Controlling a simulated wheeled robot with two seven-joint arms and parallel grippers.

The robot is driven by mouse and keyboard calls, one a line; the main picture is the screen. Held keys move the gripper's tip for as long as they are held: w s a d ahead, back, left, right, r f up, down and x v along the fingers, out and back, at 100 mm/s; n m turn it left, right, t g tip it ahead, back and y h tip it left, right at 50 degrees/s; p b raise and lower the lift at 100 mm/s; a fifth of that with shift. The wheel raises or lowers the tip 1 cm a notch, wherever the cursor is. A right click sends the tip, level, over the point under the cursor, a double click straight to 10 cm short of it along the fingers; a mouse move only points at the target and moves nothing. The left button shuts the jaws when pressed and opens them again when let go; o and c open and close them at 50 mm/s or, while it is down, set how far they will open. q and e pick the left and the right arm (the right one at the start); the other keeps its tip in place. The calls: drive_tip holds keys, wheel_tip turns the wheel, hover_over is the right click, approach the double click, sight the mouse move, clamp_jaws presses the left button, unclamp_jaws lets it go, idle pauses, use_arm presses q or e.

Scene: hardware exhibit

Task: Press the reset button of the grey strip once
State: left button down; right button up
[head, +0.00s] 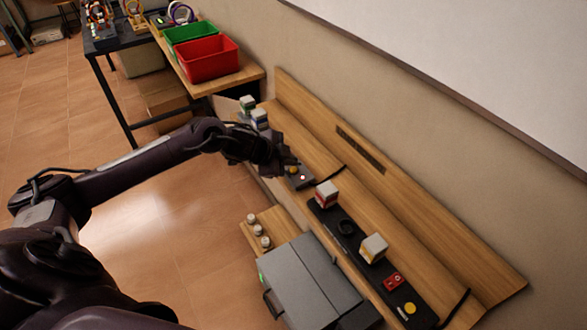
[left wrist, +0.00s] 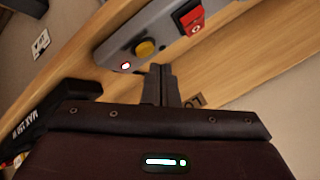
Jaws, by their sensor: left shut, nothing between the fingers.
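The grey strip (left wrist: 112,48) runs across the top of the left wrist view. It carries a round yellow button (left wrist: 146,48), a small lit indicator (left wrist: 125,66) and a red rocker switch (left wrist: 190,18). My left gripper (left wrist: 160,72) is shut and empty, its fingertips appearing just below the yellow button in that view. I cannot tell whether they touch the strip. In the head view my left gripper (head: 284,163) hides much of the strip; its near end with the indicator (head: 303,177) shows beside the fingers. My right gripper is not in view.
A black strip (head: 347,230) with plugs, a red switch and a yellow button lies nearer on the wooden bench. A grey box (head: 305,278) and small white-topped knobs (head: 258,230) stand in front. Red (head: 208,60) and green bins are at the back. A wooden backboard (head: 400,190) borders the bench.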

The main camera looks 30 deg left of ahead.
use_arm(q)
drive_tip(key=shift+f, duration=0.15)
idle(0.6)
drive_tip(key=shift+f, duration=0.3)
drive_tip(key=shift+f+b, duration=0.35)
drive_tip(key=shift+f, duration=0.05)
idle(0.8)
drive_tip(key=shift+r, duration=0.1)
drive_tip(key=shift+r+p, duration=0.75)
drive_tip(key=shift+p, duration=0.15)
wheel_tip(320, 180, up, 5)
drive_tip(key=p, duration=0.4)
drive_tip(key=shift+p, duration=0.35)
